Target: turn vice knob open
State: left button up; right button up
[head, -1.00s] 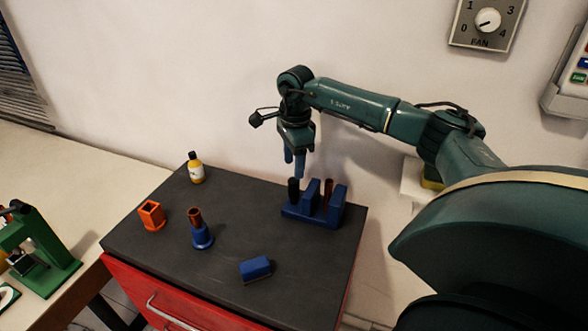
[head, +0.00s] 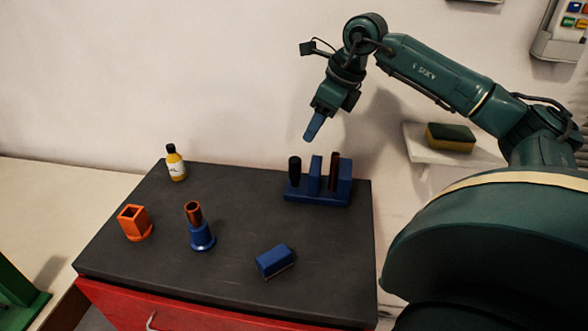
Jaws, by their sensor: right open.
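A blue block rig (head: 318,197) stands at the back right of the dark bench top. It has upright blue blocks, a black upright cylinder (head: 295,170) at its left end and a red-brown rod (head: 333,170) between the blocks. No part is plainly marked as the vice knob; I cannot tell which piece it is. My right gripper (head: 314,126) is above the rig, apart from it, with blue fingers pointing down. It is open and seems empty; its fingers overlap in this view. My left gripper is not in view.
A yellow bottle (head: 176,164), an orange square holder (head: 134,223), a blue stand with a brown tube (head: 201,236) and a blue block (head: 274,260) stand on the bench top (head: 240,205). A sponge (head: 450,137) lies on a wall shelf. The bench top's middle is clear.

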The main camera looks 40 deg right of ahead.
aim_at(298, 159)
jog(key=p+x, duration=0.1)
jog(key=x, duration=1.2)
jog(key=shift+c, duration=0.6)
jog(key=c, duration=0.9)
jog(key=shift+n+y+b, duration=0.4)
jog(key=shift+n+b, duration=0.05)
jog(key=shift+n, duration=0.65)
jog(key=shift+n+g+y, duration=0.3)
jog(key=shift+n+g, duration=0.2)
jog(key=shift+n, duration=0.6)
jog(key=o, duration=1)
